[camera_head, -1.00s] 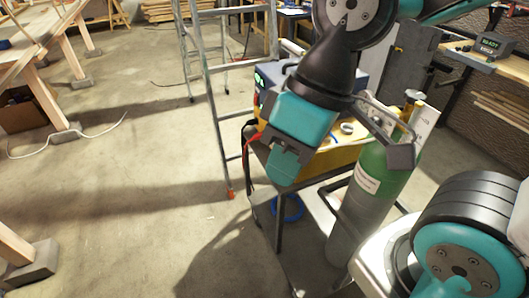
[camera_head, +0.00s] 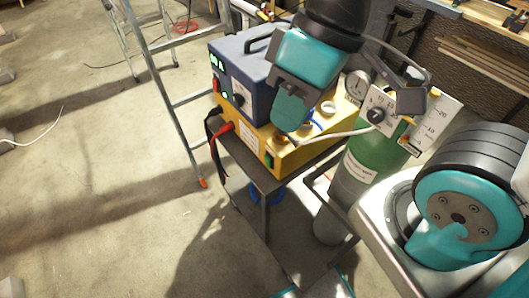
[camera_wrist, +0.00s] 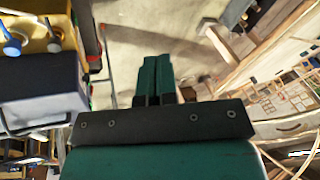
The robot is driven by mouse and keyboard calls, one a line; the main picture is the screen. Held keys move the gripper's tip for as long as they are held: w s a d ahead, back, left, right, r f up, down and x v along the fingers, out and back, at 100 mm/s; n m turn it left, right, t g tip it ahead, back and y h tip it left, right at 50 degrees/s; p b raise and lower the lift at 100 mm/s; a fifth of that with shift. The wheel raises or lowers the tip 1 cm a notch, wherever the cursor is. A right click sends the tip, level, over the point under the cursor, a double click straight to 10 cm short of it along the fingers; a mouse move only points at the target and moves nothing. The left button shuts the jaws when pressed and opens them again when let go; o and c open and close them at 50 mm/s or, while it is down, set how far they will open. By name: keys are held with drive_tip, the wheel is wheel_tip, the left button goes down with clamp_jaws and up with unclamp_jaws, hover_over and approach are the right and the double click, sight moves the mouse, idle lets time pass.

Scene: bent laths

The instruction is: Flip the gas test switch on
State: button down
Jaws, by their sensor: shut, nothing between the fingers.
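A yellow machine box (camera_head: 290,153) stands on a dark cart, with a blue-grey power unit (camera_head: 243,83) on top of it. A small green switch (camera_head: 268,160) shows on the yellow box's front; I cannot read whether it is the gas test switch or how it is set. My gripper (camera_head: 289,122) hangs in front of the yellow box's top and hides part of it. In the wrist view my gripper (camera_wrist: 156,68) is shut and empty, pointing at open floor. There the yellow box (camera_wrist: 28,32) and blue-grey unit (camera_wrist: 40,88) lie at the left.
A green and grey gas cylinder (camera_head: 355,170) stands right of the cart, with a gauge and a white dial panel (camera_head: 425,115) above. Red and black cables (camera_head: 214,140) hang at the cart's left. A metal ladder (camera_head: 160,85) stands further left. Floor is free at the lower left.

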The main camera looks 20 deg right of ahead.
sight(268, 161)
drive_tip(key=w+a+f+m+h+b, duration=0.1)
drive_tip(key=w+f+h+b, duration=0.2)
drive_tip(key=f, duration=0.7)
drive_tip(key=w+a+f+m+h+b, duration=0.1)
drive_tip(key=w+f+m+h+b, duration=0.1)
drive_tip(key=w+f+b, duration=0.5)
drive_tip(key=w+a+f+m+t+h+b, duration=0.1)
drive_tip(key=w+f+h+b, duration=0.3)
drive_tip(key=w+f, duration=0.4)
wheel_tip(268, 161, down, 5)
drive_tip(key=shift+w+a+r+m+b, duration=0.15)
drive_tip(key=shift+w+a+m+b, duration=0.1)
drive_tip(key=shift+m+b, duration=0.2)
drive_tip(key=w+d+f+p, duration=0.1)
drive_tip(key=d+f, duration=0.7)
drive_tip(key=shift+w+f, duration=0.25)
